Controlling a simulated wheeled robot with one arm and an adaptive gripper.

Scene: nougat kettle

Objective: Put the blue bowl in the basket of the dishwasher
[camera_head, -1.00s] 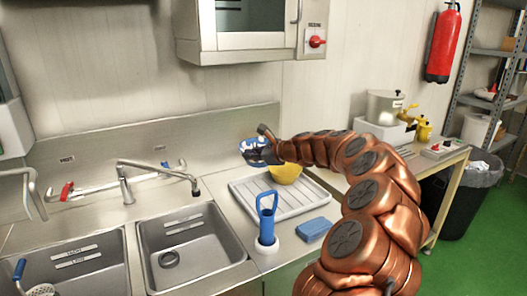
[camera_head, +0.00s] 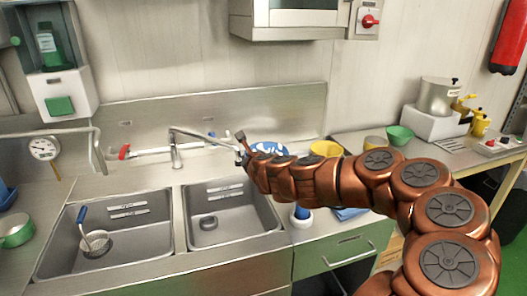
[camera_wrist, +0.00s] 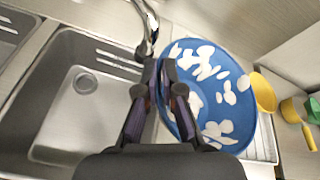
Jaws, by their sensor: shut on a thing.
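The blue bowl, with white patches, shows large in the wrist view (camera_wrist: 235,105). My gripper (camera_wrist: 166,72) is shut on the bowl's left rim and holds it near the right sink. In the head view only part of the bowl (camera_head: 268,148) shows behind my gripper (camera_head: 242,152) and arm. I cannot make out a dishwasher or its basket in either view.
Two sink basins (camera_head: 130,228) lie left of the bowl, with a metal tap (camera_head: 177,152) close to my gripper. A yellow bowl (camera_head: 326,149) and a green bowl (camera_head: 399,135) stand to the right. A wall cabinet (camera_head: 290,20) hangs above.

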